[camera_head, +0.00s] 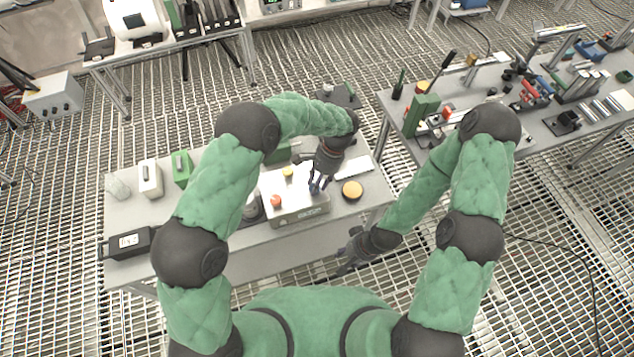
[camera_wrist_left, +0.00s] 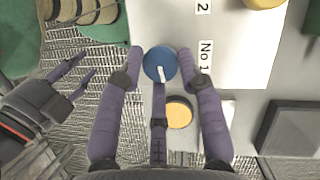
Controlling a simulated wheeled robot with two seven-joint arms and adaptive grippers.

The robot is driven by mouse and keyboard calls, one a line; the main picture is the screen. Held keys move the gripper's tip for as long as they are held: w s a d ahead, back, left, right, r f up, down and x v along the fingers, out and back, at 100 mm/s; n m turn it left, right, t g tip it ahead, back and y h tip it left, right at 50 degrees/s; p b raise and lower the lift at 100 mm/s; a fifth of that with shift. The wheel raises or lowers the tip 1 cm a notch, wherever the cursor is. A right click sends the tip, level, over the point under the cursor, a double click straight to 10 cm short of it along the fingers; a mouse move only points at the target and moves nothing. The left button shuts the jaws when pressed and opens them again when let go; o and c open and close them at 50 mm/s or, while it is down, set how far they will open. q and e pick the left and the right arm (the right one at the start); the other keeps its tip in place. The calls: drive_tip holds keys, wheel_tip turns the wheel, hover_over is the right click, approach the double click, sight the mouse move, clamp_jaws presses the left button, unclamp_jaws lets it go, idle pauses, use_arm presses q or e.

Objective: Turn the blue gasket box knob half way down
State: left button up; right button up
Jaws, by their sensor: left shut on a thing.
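The gasket box (camera_head: 300,216) is pale, stands on the grey table and carries a red knob (camera_head: 276,201) and a yellow knob (camera_head: 288,172). The blue knob (camera_wrist_left: 155,57) shows in the left wrist view, round with a white pointer mark slanting down, beside the "No 1" label. My left gripper (camera_head: 318,188) is over the box's right part; in the left wrist view its fingers (camera_wrist_left: 160,66) are shut around the blue knob. The head view mostly hides that knob behind the fingers. My right gripper (camera_head: 346,264) hangs empty off the table's front edge, fingers apart.
A yellow round piece (camera_head: 352,190) lies right of the box. A black case (camera_head: 128,242), a white canister (camera_head: 150,178) and a green block (camera_head: 181,168) stand on the left. A second table (camera_head: 540,138) with tools is at the right.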

use_arm(q)
drive_tip(key=shift+f+m+t, duration=0.1)
drive_tip(key=shift+m+t, duration=0.3)
drive_tip(key=shift+m, duration=0.6)
drive_tip(key=o, duration=1)
drive_tip(key=shift+o, duration=0.5)
drive_tip(key=shift+w+d, duration=0.1)
drive_tip(key=v, duration=1.2)
drive_tip(key=shift+d, duration=0.15)
